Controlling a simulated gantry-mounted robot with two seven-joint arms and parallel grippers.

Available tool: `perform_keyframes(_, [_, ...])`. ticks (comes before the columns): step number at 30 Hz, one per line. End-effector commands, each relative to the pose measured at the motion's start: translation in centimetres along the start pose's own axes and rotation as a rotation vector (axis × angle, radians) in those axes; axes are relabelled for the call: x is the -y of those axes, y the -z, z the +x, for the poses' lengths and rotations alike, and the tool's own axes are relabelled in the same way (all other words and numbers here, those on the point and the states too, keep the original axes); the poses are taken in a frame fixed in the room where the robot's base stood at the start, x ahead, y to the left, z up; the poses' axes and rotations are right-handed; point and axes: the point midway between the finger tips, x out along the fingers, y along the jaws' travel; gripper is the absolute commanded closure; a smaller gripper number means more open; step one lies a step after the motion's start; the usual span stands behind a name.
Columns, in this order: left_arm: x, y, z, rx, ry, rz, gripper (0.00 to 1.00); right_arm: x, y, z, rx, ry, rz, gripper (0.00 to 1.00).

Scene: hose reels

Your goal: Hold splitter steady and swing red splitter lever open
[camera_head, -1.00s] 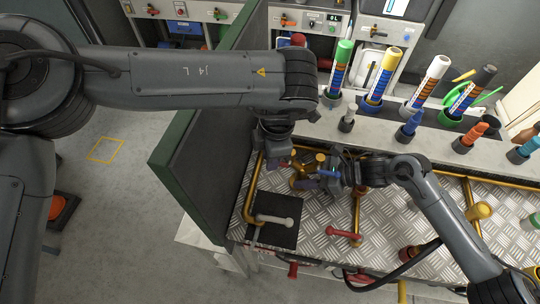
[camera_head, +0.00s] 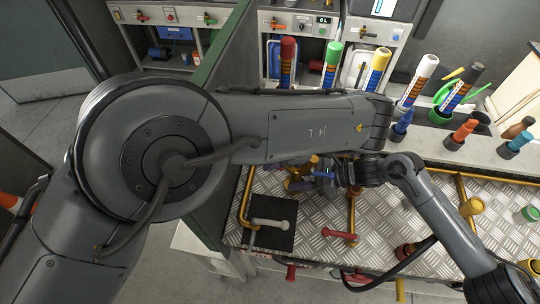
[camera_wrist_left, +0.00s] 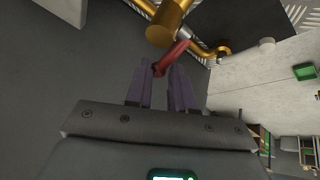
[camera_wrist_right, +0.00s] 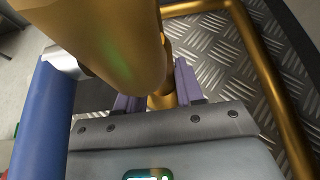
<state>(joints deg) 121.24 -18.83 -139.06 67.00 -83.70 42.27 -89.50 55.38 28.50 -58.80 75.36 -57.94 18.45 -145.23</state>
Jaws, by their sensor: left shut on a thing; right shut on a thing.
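The brass splitter (camera_head: 314,160) sits over the tread-plate bench, partly hidden under my left arm in the head view. In the left wrist view, the red splitter lever (camera_wrist_left: 173,54) runs from the brass body (camera_wrist_left: 168,22) down between the purple fingertips of my left gripper (camera_wrist_left: 162,73), which is shut on its end. My left gripper is hidden in the head view. My right gripper (camera_head: 318,184) is at the splitter. In the right wrist view, its fingers (camera_wrist_right: 158,88) are shut around a brass part below the large brass body (camera_wrist_right: 115,45). A blue lever (camera_wrist_right: 42,115) stands to the left.
A white-handled lever (camera_head: 270,223) on a dark plate and another red lever (camera_head: 340,234) lie in front on the bench. Brass pipes (camera_head: 352,212) run around them. A dark green-edged partition (camera_head: 214,135) stands left. Coloured nozzles line the back ledge (camera_head: 430,140).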

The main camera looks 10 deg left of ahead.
Motion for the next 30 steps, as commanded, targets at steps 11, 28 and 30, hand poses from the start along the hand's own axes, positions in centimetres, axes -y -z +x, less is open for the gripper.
perform_keyframes(11, [-0.03, -0.08, -0.1, 0.004, -0.001, 0.001, 0.62, -0.14, -0.03, 0.13, 0.0, -0.004, -0.001, 0.8])
perform_keyframes(28, [-0.03, 0.02, 0.0, 0.008, 0.004, 0.001, 0.51, -0.04, 0.02, 0.04, -0.001, -0.001, 0.0, 0.8])
perform_keyframes(30, [-0.07, 0.08, 0.13, 0.015, 0.01, 0.001, 0.51, -0.04, 0.02, 0.03, -0.001, -0.001, 0.0, 0.8])
